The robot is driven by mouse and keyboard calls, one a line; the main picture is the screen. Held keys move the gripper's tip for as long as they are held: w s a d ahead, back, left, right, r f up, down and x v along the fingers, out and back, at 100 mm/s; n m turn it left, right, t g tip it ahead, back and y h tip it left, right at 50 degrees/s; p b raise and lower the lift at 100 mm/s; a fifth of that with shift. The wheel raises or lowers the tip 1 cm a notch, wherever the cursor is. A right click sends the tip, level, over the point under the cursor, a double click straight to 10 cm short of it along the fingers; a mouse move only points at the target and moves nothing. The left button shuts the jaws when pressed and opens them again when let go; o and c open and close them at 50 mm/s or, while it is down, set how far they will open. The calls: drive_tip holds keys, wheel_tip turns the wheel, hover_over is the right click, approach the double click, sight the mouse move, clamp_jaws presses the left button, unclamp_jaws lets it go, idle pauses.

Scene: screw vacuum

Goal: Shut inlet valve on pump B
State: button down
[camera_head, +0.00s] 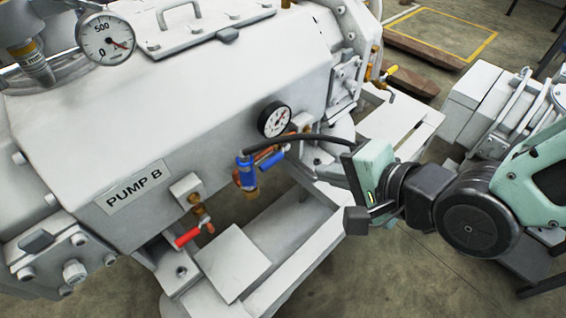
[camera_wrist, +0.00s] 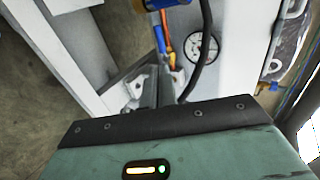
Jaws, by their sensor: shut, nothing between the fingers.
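Pump B is a large white casing (camera_head: 215,110) with a "PUMP B" label (camera_head: 134,187) in the head view. A red-handled valve (camera_head: 188,236) hangs below the casing. A blue-handled valve (camera_head: 246,172) with brass fittings is to its right, and a blue part also shows at the top of the wrist view (camera_wrist: 160,4). A yellow-tipped handle (camera_head: 391,71) is at the far right end. Which valve is the inlet is not marked. My gripper (camera_wrist: 155,88) is shut and empty, right of the blue valve and apart from it.
A black hose (camera_head: 310,137) runs from the blue valve area past my gripper; it is close beside the fingers in the wrist view (camera_wrist: 204,50). A small gauge (camera_head: 275,119) sits above the blue valve. A white frame (camera_head: 285,228) lies below. Open floor (camera_head: 385,270) is at lower right.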

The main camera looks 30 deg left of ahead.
sight(274, 163)
drive_tip(key=b+x, duration=0.2)
drive_tip(key=x, duration=1.1)
drive_tip(key=shift+b, duration=0.4)
drive_tip(key=shift+s+f+n+t+b, duration=0.1)
drive_tip(key=shift+f+n+t+b, duration=0.25)
drive_tip(key=shift+b, duration=0.35)
wheel_tip(274, 163, down, 6)
drive_tip(key=w+n+t+b, duration=0.2)
drive_tip(key=n+t+b, duration=0.6)
drive_tip(key=t+b, duration=0.1)
drive_tip(key=shift+d+b, duration=0.2)
drive_tip(key=shift+b, duration=0.15)
drive_tip(key=shift+n, duration=0.25)
